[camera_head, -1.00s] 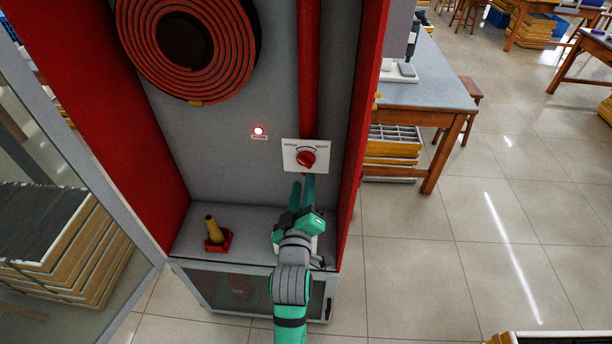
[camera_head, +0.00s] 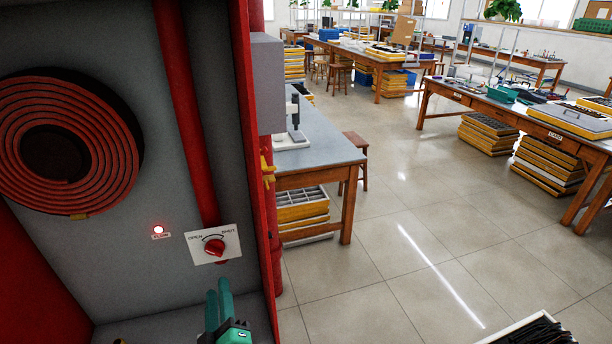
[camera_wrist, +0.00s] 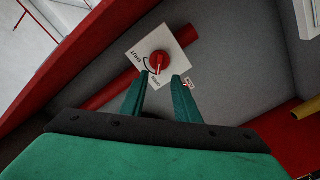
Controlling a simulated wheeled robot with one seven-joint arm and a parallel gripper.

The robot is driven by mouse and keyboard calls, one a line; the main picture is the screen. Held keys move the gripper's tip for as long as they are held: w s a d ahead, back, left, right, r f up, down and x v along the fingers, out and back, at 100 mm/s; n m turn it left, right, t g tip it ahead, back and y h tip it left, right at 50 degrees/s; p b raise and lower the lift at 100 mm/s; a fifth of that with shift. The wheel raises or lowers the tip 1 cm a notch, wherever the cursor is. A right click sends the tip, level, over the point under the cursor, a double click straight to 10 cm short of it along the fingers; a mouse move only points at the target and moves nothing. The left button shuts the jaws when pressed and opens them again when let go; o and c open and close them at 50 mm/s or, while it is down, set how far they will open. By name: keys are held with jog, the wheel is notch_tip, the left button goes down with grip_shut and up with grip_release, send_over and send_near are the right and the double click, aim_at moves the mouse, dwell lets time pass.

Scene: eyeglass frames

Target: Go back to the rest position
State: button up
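My gripper (camera_head: 218,287) is at the bottom of the head view, inside the red cabinet and below the valve panel. In the wrist view its two green fingers (camera_wrist: 160,78) stand apart with nothing between them. The red knob (camera_head: 214,247) sits on a white panel (camera_head: 200,257) with a curved scale, on the red pipe. In the wrist view the knob (camera_wrist: 159,62) lies just beyond the fingertips, with a visible gap in the head view. A red lamp (camera_head: 158,230) glows left of the panel. Most of my arm is out of view.
A coiled red hose (camera_head: 62,150) hangs on the cabinet's back wall. The red cabinet side wall (camera_head: 258,180) stands close to the right of my gripper. A workbench (camera_head: 320,150) stands beyond it. The tiled floor (camera_head: 400,260) to the right is open.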

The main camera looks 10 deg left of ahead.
jog(key=s+d+f+m+h, duration=0.3)
jog(key=s+d+f+m, duration=0.15)
jog(key=d+f, duration=0.35)
jog(key=s+d+f+m+h, duration=0.2)
jog(key=s+d+f+m, duration=0.3)
jog(key=d, duration=0.5)
jog(key=s+d+f+m+h, duration=0.1)
jog(key=s+d+m+h, duration=0.1)
jog(key=s+d, duration=0.4)
jog(key=s+d+f+m+h, duration=0.1)
jog(key=s+d+m, duration=0.3)
jog(key=s, duration=0.7)
jog(key=d+h, duration=0.1)
jog(key=d, duration=0.1)
jog(key=shift+s+d, duration=0.35)
jog(key=shift+s, duration=0.05)
jog(key=shift+w, duration=0.1)
